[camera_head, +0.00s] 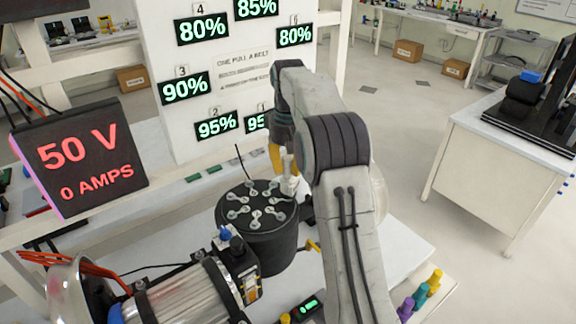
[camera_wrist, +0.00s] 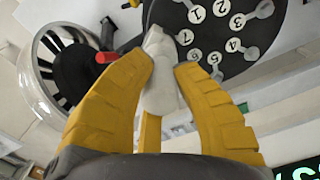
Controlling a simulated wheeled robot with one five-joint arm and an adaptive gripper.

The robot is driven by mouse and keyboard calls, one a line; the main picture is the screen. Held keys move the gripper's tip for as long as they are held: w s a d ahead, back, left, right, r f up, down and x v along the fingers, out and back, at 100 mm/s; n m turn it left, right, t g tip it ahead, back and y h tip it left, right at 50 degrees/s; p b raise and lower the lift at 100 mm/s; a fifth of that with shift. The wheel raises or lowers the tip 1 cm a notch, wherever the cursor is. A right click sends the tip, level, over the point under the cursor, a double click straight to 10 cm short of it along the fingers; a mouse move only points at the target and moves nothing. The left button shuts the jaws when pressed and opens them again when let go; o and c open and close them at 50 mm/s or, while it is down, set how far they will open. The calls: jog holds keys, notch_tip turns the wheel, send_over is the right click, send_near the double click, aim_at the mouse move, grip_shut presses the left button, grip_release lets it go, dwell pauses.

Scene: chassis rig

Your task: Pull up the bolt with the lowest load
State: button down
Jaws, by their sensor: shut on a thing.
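The black drum (camera_head: 258,235) carries a ring of grey bolts on its top and stands in the middle of the head view. In the wrist view the drum top (camera_wrist: 265,45) shows numbered white discs. My gripper (camera_head: 284,165) is at the drum's far right edge. Its yellow fingers (camera_wrist: 160,75) are closed around a pale grey bolt (camera_wrist: 160,85), whose nearest readable disc is 7. Whether the bolt is raised is unclear. The load board (camera_head: 229,75) reads 2: 95%, 3: 90%, 4: 80%, 5: 85%, 6: 80%. Display 1 is partly covered by my arm.
A display (camera_head: 80,160) at the left reads 50 V, 0 AMPS. A metal cylinder (camera_head: 185,295) with cables lies in front of the drum. Coloured pegs (camera_head: 420,295) stand at the lower right. A white side table (camera_head: 490,165) and open floor lie to the right.

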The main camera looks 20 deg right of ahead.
aim_at(288, 157)
jog(key=shift+f+b, duration=0.65)
jog(key=shift+f, duration=0.2)
dwell(1.1)
jog(key=shift+s+f, duration=0.15)
jog(key=shift+f, duration=0.2)
dwell(0.9)
jog(key=shift+r, duration=0.1)
notch_tip(288, 157, up, 5)
jog(key=p, duration=0.5)
jog(key=shift+r, duration=1.1)
